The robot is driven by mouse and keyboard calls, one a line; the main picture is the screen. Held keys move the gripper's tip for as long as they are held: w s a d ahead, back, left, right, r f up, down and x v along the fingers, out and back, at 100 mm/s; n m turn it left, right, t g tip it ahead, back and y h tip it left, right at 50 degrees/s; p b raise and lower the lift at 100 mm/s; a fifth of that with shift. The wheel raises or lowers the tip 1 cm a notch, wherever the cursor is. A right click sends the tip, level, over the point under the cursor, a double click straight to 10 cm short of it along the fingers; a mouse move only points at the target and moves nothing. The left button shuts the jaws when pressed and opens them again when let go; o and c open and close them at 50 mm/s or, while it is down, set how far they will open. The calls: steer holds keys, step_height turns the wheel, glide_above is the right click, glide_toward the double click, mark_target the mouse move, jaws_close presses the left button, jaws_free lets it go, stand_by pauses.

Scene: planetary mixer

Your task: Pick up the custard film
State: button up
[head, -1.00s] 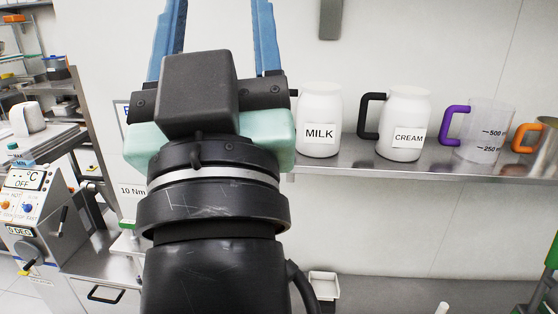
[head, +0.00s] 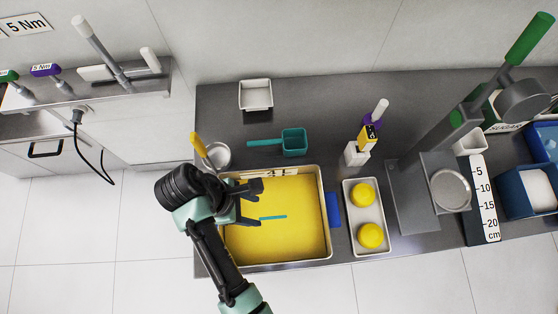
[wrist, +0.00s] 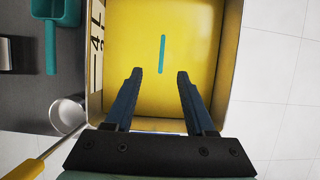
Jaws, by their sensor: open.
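A shallow metal tray (head: 327,225) on the counter is filled with a flat, smooth yellow surface (head: 290,242). I cannot tell the custard film apart from the custard under it. A thin teal strip (head: 273,217) lies on the yellow, near its middle. My gripper (head: 260,203) is open and empty over the left part of the tray. In the wrist view the fingers (wrist: 160,75) point toward the teal strip (wrist: 162,54), whose near end lies about level with and between the fingertips. The height gap to the yellow surface is not clear.
A teal scoop (head: 293,142), a small metal cup (head: 217,156) and a white dish (head: 256,94) stand behind the tray. A tray with two yellow rounds (head: 363,194) and a scale-like stand (head: 450,190) are to the right. The tray's raised rim surrounds the yellow.

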mark_target(273, 218)
steer(key=x, duration=1.1)
steer(key=shift+s+f, duration=0.2)
steer(key=shift+f, duration=0.1)
jaws_close()
